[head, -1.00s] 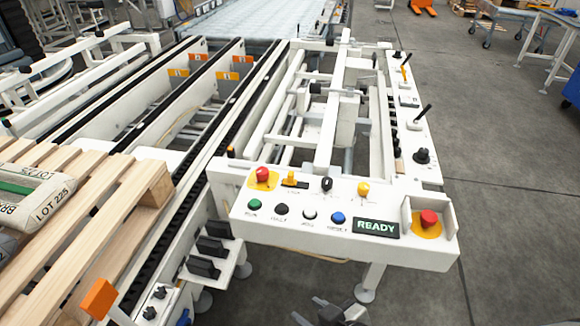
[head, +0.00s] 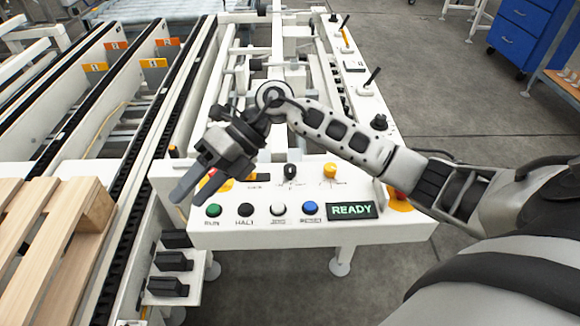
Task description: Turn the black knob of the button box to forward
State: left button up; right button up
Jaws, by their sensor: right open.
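The button box (head: 230,238) is a white slanted panel at the front of the machine. Its black knob (head: 290,172) sits in the upper row, upright on the panel, between a dark slot and a yellow knob (head: 329,170). Its labels are too small to read. My right arm reaches in from the right above the panel. My right gripper (head: 188,190) is open and empty, over the left part of the box, left of the black knob and apart from it. It partly covers the red button at the left. My left gripper is out of view.
Green (head: 213,210), black, white and blue buttons line the lower row beside a READY display (head: 351,210). A red stop button at the right is mostly hidden by my arm. Levers (head: 372,78) stand along the right rail. A wooden pallet (head: 40,235) lies at the left.

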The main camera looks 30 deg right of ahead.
jog(key=w+d+h, duration=0.2)
jog(key=d+h, duration=0.2)
jog(key=d, duration=0.3)
jog(key=w+d+h, duration=0.3)
jog(key=d+h, duration=0.1)
jog(key=d, duration=0.2)
jog(key=m+t+h+b, duration=0.1)
jog(key=m+h, duration=0.1)
jog(key=h, duration=0.2)
send_near(290, 168)
notch_tip(290, 168, down, 9)
jog(key=shift+r, duration=0.15)
jog(key=c, duration=1)
